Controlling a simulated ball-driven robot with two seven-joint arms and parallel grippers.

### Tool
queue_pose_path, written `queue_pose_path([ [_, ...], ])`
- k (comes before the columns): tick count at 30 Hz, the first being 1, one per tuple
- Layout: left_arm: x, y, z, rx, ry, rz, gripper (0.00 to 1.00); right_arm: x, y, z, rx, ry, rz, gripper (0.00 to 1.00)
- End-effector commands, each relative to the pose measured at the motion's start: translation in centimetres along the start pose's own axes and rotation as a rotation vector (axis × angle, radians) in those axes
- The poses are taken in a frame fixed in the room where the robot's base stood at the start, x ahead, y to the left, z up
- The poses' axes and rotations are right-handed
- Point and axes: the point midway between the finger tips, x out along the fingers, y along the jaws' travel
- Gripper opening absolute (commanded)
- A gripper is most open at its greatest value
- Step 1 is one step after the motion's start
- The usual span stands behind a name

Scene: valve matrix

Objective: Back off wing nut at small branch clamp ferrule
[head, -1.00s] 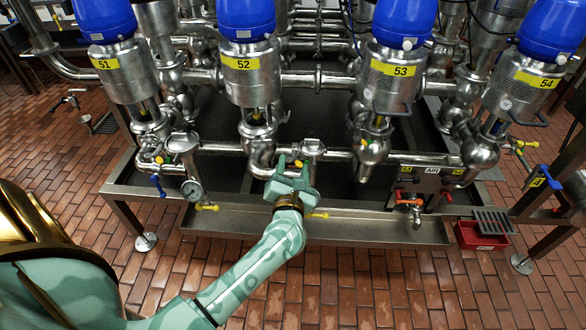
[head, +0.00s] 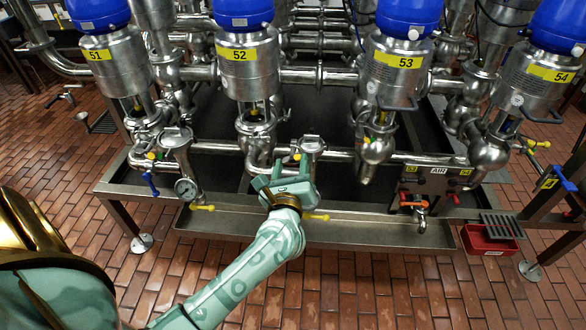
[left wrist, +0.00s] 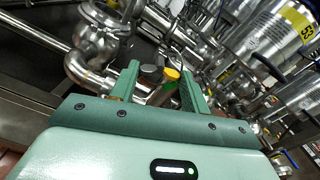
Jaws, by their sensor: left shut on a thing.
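My left gripper (head: 288,172) is at the small branch below and right of valve 52, in front of the pipework. Its two fingers also show in the left wrist view (left wrist: 160,88), standing apart around a small metal part at the branch. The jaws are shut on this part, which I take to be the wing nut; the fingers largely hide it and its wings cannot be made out. A short upright steel branch with a cap (head: 312,145) stands just behind the gripper. A yellow round cap (left wrist: 172,73) shows between the fingers in the wrist view. My right gripper is not in view.
Valve 52 (head: 246,70) and valve 53 (head: 394,72) stand above the horizontal pipe. A yellow handle (head: 316,217) is close beside my wrist. A steel drip tray (head: 365,230) lies below. A red bin (head: 488,240) is at right.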

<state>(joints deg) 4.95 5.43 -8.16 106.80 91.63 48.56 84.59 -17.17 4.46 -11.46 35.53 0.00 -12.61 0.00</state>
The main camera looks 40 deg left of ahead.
Motion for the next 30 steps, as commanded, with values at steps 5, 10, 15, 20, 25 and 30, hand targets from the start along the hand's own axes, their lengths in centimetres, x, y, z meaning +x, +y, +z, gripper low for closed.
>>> queue_pose_path([
  [5, 0.0, 0.2, -0.5, -0.165, 0.004, 0.002, 0.23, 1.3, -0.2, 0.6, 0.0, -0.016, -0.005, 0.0],
  [10, 0.0, 0.2, -0.6, -0.326, 0.004, 0.002, 0.23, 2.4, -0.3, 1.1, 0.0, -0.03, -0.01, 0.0],
  [15, 0.0, 0.2, -0.6, -0.488, 0.004, 0.004, 0.23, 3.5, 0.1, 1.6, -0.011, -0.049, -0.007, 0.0],
  [20, 0.0, 0.2, -0.6, -0.638, 0.004, 0.004, 0.23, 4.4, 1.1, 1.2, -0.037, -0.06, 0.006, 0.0],
  [25, 0.0, 0.2, -0.6, -0.789, 0.003, 0.005, 0.23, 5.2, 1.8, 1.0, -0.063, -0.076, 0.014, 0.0],
  [30, 0.0, 0.2, -0.6, -0.914, 0.003, 0.005, 0.23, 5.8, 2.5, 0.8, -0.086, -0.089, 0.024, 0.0],
])
